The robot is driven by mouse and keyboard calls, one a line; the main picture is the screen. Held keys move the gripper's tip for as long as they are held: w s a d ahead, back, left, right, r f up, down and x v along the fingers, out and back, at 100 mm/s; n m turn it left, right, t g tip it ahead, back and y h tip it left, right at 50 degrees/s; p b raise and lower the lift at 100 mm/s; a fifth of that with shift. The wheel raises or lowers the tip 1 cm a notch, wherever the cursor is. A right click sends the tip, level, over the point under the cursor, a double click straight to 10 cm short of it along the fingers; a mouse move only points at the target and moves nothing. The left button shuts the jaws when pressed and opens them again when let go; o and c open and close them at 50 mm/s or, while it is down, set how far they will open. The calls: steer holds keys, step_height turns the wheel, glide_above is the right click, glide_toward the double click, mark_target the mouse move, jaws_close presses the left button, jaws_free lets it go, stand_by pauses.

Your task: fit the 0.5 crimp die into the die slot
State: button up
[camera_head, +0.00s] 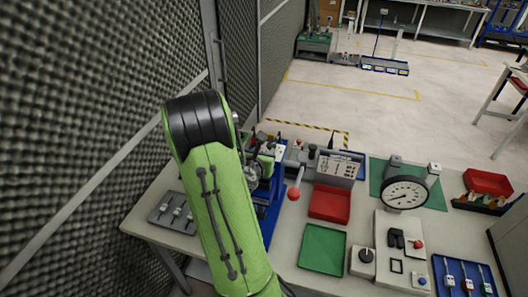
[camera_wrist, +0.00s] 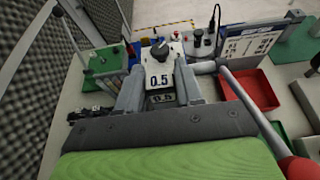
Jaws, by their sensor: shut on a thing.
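In the wrist view my gripper (camera_wrist: 158,90) is shut on the crimp die (camera_wrist: 162,98), a small grey block marked 0.5, held between the two grey fingers. Just beyond it is a white plate (camera_wrist: 158,79) also marked 0.5, with a black knob (camera_wrist: 159,50) behind. The die slot cannot be made out; the fingers and die cover that spot. I cannot tell whether the die is inside it. In the head view my green arm hides the gripper and die. The crimping station's blue base (camera_head: 268,209) shows right of the arm.
A lever with a red ball (camera_head: 293,193) stands close to the right of the gripper. A red tray (camera_head: 330,203), green tray (camera_head: 322,249) and dial gauge (camera_head: 404,193) lie further right. A grey tray (camera_head: 174,212) sits left, near the foam wall (camera_head: 90,110).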

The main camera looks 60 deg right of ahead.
steer(key=f+b, duration=0.2)
steer(key=f, duration=0.2)
steer(key=shift+w, duration=0.2)
steer(key=shift+s+f+b, duration=0.1)
steer(key=shift+f+b, duration=0.45)
steer(key=shift+b, duration=0.1)
steer(key=shift+r+p, duration=0.15)
steer(key=shift+p, duration=0.45)
stand_by(0.4)
steer(key=shift+f, duration=0.25)
steer(key=shift+f+b, duration=0.35)
steer(key=shift+b, duration=0.1)
steer(key=shift+f+b, duration=1.15)
steer(key=shift+f, duration=0.3)
steer(key=o, duration=1.2)
steer(key=shift+a, duration=0.1)
